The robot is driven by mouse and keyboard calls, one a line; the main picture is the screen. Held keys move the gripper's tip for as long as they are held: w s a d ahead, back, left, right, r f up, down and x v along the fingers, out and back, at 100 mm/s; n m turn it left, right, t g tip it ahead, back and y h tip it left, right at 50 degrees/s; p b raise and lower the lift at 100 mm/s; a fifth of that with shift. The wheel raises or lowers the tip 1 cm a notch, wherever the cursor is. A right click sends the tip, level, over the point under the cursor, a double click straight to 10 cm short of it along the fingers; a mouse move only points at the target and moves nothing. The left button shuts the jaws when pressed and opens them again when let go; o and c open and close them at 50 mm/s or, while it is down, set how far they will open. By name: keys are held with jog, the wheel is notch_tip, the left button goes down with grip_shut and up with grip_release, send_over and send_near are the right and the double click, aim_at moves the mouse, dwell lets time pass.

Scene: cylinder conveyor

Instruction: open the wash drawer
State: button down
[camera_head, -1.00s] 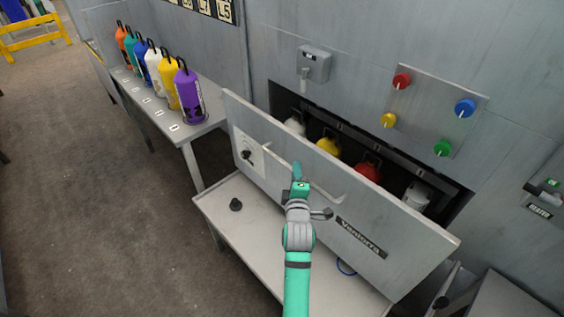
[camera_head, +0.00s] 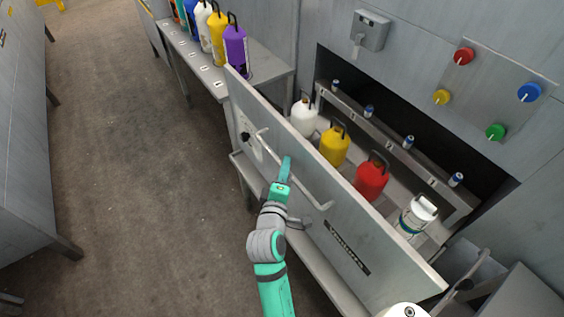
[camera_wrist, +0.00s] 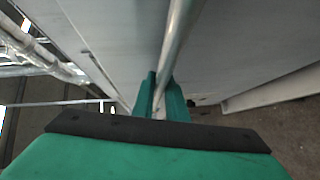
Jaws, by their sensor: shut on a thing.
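The wash drawer has a tall grey front panel (camera_head: 375,262) with a dark label plate and a long bar handle (camera_head: 312,190). The drawer stands well out from the wall opening. Inside it are a white cylinder (camera_head: 304,117), a yellow cylinder (camera_head: 334,146), a red cylinder (camera_head: 371,178) and a white-and-blue cylinder (camera_head: 416,216), all upright. My green gripper (camera_head: 285,168) is at the handle. In the wrist view, my gripper (camera_wrist: 161,98) is shut around the handle bar (camera_wrist: 176,42). The fingertips are partly hidden in the head view.
A side table (camera_head: 270,77) with several coloured cylinders stands at the left. A panel of coloured knobs (camera_head: 490,88) and a grey switch box (camera_head: 370,30) are on the wall. A grey ledge (camera_head: 305,250) runs below the drawer front. The floor (camera_head: 145,190) at left is clear.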

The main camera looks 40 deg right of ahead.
jog(key=shift+w+a, duration=0.15)
jog(key=shift+a, duration=0.3)
jog(key=c, duration=1.8)
grip_release()
jog(key=shift+o, duration=0.2)
jog(key=v, duration=1)
jog(key=shift+s+a, duration=0.2)
jog(key=shift+s, duration=0.15)
jog(key=shift+a, duration=0.1)
